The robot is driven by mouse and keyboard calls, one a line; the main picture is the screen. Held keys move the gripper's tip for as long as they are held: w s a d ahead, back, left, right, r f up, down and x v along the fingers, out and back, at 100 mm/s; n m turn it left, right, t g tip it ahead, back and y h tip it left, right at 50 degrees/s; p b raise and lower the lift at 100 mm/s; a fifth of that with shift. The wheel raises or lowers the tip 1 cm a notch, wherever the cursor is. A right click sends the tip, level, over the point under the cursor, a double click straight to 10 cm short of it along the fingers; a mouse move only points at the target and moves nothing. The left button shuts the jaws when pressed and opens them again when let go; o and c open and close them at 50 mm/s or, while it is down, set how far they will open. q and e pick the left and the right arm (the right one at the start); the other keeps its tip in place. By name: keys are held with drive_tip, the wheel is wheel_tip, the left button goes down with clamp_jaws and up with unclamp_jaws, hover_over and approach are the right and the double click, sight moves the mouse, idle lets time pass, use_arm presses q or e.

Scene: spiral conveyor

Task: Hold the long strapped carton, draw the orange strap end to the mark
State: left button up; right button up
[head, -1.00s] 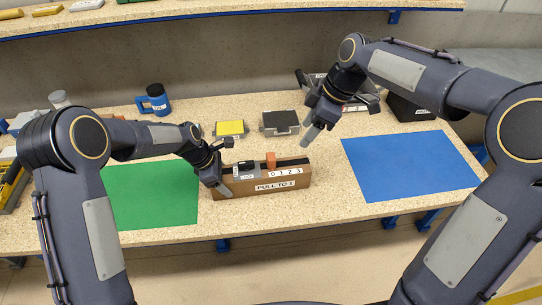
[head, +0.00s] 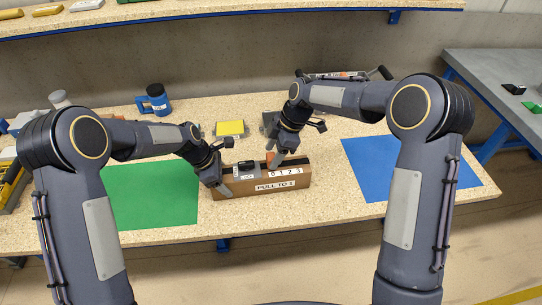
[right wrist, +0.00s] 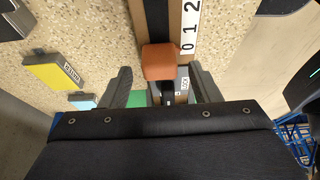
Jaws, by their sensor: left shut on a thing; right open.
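The long brown carton (head: 290,181) stands on the table between the two mats, with "PULL TO 3" on its front and a number scale 0 1 2 3 on top. My left gripper (head: 216,178) is shut on the carton's left end. The orange strap end (right wrist: 159,62) sits on the dark strap beside the scale, close to the 0; in the head view it is mostly hidden by my right gripper. My right gripper (right wrist: 160,85) is open, its fingers on either side of the strap line, just at the orange end. A grey buckle (head: 246,170) labelled LOCK sits left of it.
A green mat (head: 150,195) lies left and a blue mat (head: 362,170) right of the carton. The table in front of the carton is clear.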

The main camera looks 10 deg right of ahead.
use_arm(q)
drive_tip(key=shift+f, duration=0.15)
use_arm(e)
drive_tip(key=shift+x, duration=1.05)
use_arm(q)
drive_tip(key=shift+s, duration=0.1)
use_arm(e)
clamp_jaws()
drive_tip(key=shift+d, duration=1.3)
unclamp_jaws()
drive_tip(key=shift+r, duration=0.1)
drive_tip(key=v, duration=1.2)
